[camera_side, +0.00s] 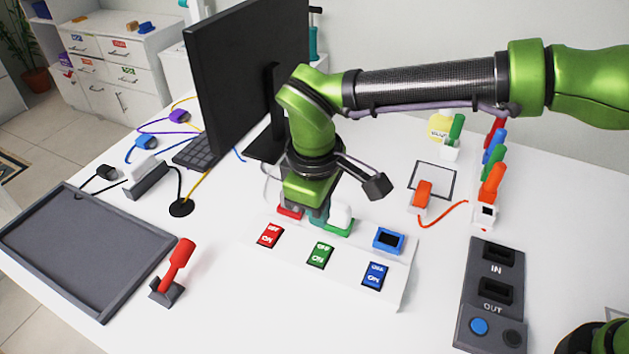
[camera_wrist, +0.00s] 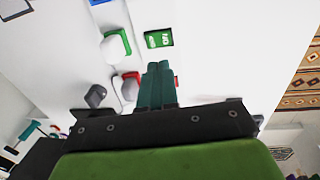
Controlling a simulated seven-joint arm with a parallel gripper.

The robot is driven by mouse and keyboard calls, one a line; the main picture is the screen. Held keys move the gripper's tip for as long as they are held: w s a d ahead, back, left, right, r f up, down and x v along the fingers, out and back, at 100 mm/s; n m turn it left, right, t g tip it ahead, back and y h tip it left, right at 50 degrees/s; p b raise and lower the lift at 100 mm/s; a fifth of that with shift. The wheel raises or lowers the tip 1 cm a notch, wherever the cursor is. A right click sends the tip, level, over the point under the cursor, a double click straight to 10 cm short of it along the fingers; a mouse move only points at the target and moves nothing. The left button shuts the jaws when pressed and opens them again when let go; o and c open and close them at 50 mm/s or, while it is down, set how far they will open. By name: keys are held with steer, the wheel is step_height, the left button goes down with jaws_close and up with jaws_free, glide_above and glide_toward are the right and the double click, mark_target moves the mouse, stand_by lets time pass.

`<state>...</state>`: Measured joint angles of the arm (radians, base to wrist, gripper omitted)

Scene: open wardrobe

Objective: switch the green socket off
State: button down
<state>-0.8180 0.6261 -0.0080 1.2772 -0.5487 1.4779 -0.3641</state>
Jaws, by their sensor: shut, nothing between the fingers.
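The white socket panel (camera_side: 340,284) lies on the table with red, green and blue rocker switches marked OFF and ON. The green switch (camera_side: 320,254) is the middle one; it also shows in the wrist view (camera_wrist: 158,38). I cannot tell which side of it is pressed down. Behind it is the green socket (camera_side: 346,230), with a white plug (camera_wrist: 112,49) in it. My gripper (camera_side: 318,216) is shut and empty, pointing down behind the green switch. In the wrist view its teal fingertips (camera_wrist: 158,68) are together, close to the switch, with a gap in the picture.
The red switch (camera_side: 270,235) is left of the green one and the blue switch (camera_side: 375,276) right. The blue socket (camera_side: 388,240) looks empty. A red-handled lever (camera_side: 177,262) stands left of the panel, and a grey IN/OUT box (camera_side: 490,295) is at the right.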

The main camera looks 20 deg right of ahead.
mark_target(323, 247)
steer(key=shift+s+a+r, duration=0.1)
steer(key=shift+s+r, duration=0.05)
steer(key=shift+r, duration=1.45)
steer(key=n, duration=0.6)
steer(key=w+n, duration=0.1)
steer(key=n, duration=1.1)
steer(key=shift+w+d+r, duration=0.1)
steer(key=shift+w+d, duration=0.1)
steer(key=shift+d, duration=0.15)
steer(key=f, duration=0.9)
steer(key=w+d+f, duration=0.1)
steer(key=f, duration=0.4)
steer(key=shift+w+d, duration=0.1)
